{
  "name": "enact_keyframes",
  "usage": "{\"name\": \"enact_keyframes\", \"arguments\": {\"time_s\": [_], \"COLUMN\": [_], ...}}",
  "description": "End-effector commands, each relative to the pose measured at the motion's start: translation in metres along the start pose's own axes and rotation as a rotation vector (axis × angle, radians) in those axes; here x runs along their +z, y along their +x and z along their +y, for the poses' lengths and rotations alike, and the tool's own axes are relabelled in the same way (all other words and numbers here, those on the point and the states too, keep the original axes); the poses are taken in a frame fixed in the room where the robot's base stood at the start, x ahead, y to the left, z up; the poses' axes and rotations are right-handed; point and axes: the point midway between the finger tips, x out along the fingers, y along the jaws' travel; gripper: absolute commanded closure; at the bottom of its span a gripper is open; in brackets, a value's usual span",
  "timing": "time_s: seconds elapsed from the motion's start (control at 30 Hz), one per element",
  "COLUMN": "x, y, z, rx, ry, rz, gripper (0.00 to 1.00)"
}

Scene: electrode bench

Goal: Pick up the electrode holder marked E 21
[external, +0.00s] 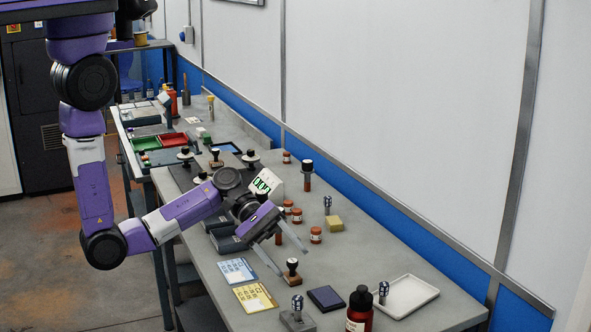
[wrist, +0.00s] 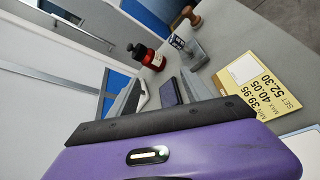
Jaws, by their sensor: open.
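Several small dark blue and white electrode holders show in the external view. One (external: 297,304) stands upright in a grey block (external: 298,321) at the front. Another (external: 383,291) stands by the white tray, and a third (external: 327,204) is further back near a yellow block. The wrist view shows one holder (wrist: 177,42) with white marking, at a grey block (wrist: 197,54). I cannot read E 21 on any of them. My gripper (external: 294,262) is open and empty, tilted downward above the bench near a wooden-handled stamp, apart from the holders.
A red bottle (external: 359,311), white tray (external: 408,295) and dark blue pad (external: 326,298) are at the front. The stamp (external: 291,271) and the yellow card (external: 254,297) are near my gripper. A wall bounds the right.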

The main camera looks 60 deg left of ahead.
Motion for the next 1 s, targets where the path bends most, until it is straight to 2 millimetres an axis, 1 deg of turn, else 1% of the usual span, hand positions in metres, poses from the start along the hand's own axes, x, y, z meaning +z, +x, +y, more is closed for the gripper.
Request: {"name": "enact_keyframes", "arguments": {"time_s": [0.03, 0.07, 0.1, 0.17, 0.2, 0.3, 0.33, 0.4, 0.5, 0.57, 0.87, 1.0], "x": [-0.027, -0.041, -0.057, -0.077, -0.087, -0.105, -0.11, -0.123, -0.134, -0.137, -0.145, -0.15], "y": [-0.031, -0.052, -0.079, -0.119, -0.144, -0.191, -0.2, -0.213, -0.22, -0.219, -0.192, -0.172], "z": [0.013, 0.021, 0.029, 0.039, 0.044, 0.049, 0.047, 0.039, 0.029, 0.028, 0.035, 0.04], "rx": [0.045, 0.075, 0.118, 0.183, 0.224, 0.311, 0.329, 0.351, 0.363, 0.364, 0.362, 0.36], "ry": [-0.101, -0.174, -0.273, -0.412, -0.495, -0.659, -0.699, -0.782, -0.854, -0.871, -0.874, -0.872], "rz": [0.048, 0.072, 0.101, 0.133, 0.146, 0.163, 0.164, 0.163, 0.161, 0.16, 0.159, 0.159], "gripper": [0.43, 0.43, 0.43, 0.43, 0.43, 0.43, 0.43, 0.43, 0.43, 0.43, 0.43, 0.43]}}
